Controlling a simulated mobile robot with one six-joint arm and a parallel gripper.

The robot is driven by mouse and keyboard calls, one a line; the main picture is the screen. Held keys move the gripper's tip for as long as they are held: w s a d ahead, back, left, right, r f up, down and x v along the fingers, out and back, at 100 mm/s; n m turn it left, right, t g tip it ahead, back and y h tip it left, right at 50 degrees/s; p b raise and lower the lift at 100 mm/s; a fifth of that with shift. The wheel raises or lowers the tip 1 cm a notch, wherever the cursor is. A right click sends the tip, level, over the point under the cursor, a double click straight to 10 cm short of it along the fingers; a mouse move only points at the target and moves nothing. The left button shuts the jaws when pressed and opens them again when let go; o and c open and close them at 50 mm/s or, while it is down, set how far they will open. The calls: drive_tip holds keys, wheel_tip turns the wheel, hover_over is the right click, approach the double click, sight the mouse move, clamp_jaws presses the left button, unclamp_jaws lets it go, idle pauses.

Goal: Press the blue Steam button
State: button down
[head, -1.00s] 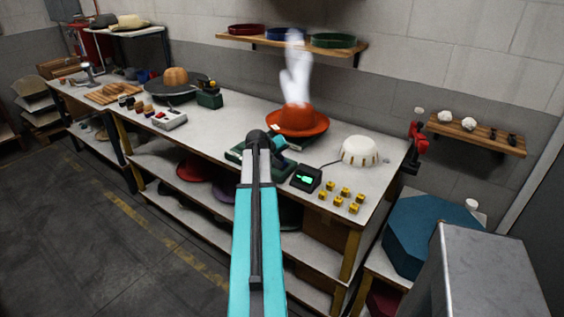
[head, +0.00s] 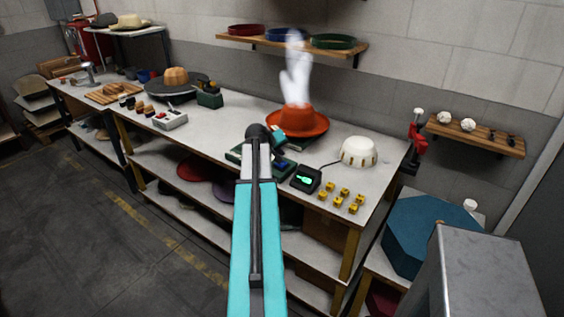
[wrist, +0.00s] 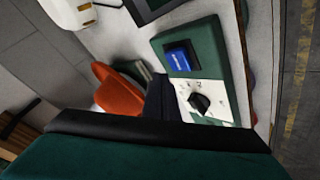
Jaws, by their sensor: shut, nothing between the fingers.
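The blue Steam button (wrist: 180,58) is a square button on the green control panel (wrist: 205,40) in the wrist view. In the head view the button (head: 281,163) is a small dark blue patch beside my arm. A black knob (wrist: 199,102) sits on the panel's pale plate. My gripper (wrist: 162,98) shows as a dark shape beside the pale plate, shut and empty. It is apart from the button in the picture; its height above the panel is unclear. In the head view my arm covers part of the panel.
An orange hat (head: 300,122) with white steam rising from it stands behind the panel. A black box with a green display (head: 306,179), a white dome (head: 360,152) and several yellow blocks (head: 344,196) are to the right. Bare bench top (head: 232,118) lies left of the hat.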

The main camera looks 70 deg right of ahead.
sight(280, 165)
drive_tip(key=shift+r+p, duration=0.75)
drive_tip(key=shift+r, duration=1)
